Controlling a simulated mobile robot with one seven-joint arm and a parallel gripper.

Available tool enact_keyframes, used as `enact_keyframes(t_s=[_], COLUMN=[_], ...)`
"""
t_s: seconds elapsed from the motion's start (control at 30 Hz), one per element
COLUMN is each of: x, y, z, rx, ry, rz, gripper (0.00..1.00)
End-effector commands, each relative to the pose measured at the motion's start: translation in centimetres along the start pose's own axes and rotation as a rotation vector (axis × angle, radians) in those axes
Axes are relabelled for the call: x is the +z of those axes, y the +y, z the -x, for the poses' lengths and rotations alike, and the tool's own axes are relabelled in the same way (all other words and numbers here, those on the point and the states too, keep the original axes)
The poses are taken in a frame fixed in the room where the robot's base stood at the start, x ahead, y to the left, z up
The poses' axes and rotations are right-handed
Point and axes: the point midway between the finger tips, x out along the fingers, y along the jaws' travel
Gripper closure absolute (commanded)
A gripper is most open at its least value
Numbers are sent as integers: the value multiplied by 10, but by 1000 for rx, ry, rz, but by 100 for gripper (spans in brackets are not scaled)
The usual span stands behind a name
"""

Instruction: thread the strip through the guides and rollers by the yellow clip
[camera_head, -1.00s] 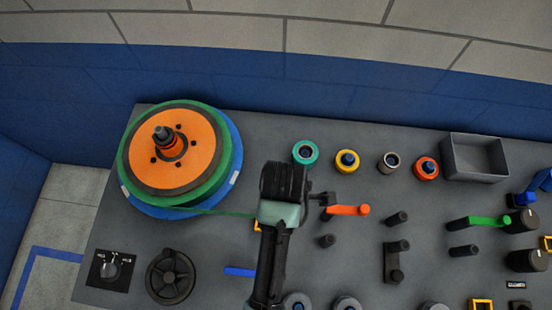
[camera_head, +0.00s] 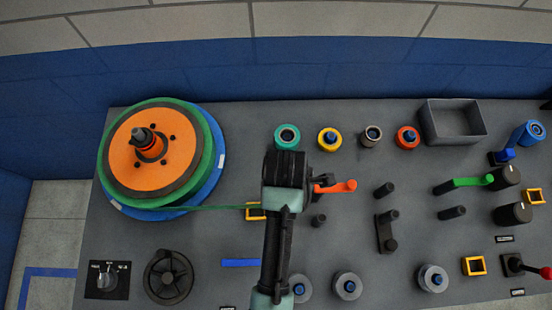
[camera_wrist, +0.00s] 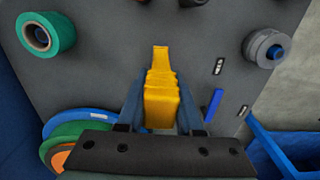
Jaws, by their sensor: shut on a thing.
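The green strip (camera_head: 225,207) leaves the large orange and green reel (camera_head: 125,165) and runs right to the yellow square guide (camera_head: 251,213), then passes behind my arm. In the wrist view my gripper (camera_wrist: 160,102) is shut on the yellow clip (camera_wrist: 161,90), with one finger on each side of it. In the head view my dark wrist covers the fingers and the clip. The strip's end at the clip is hidden in both views. I cannot tell whether the strip lies inside the guide or in front of it.
An orange lever (camera_head: 335,187) is just right of my wrist. A teal roller (camera_head: 287,137) and a yellow-ringed roller (camera_head: 329,139) stand above it. Dark pegs (camera_head: 384,189), a green lever (camera_head: 473,182) and another yellow guide (camera_head: 474,265) lie right. Bare panel separates them.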

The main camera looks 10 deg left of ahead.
Motion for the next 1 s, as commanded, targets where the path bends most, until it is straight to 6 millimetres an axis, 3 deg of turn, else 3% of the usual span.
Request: enact_keyframes(t_s=[1.0], x=[63], y=[0], z=[1], rx=[2], ry=[-2], rz=[-5], gripper=[100])
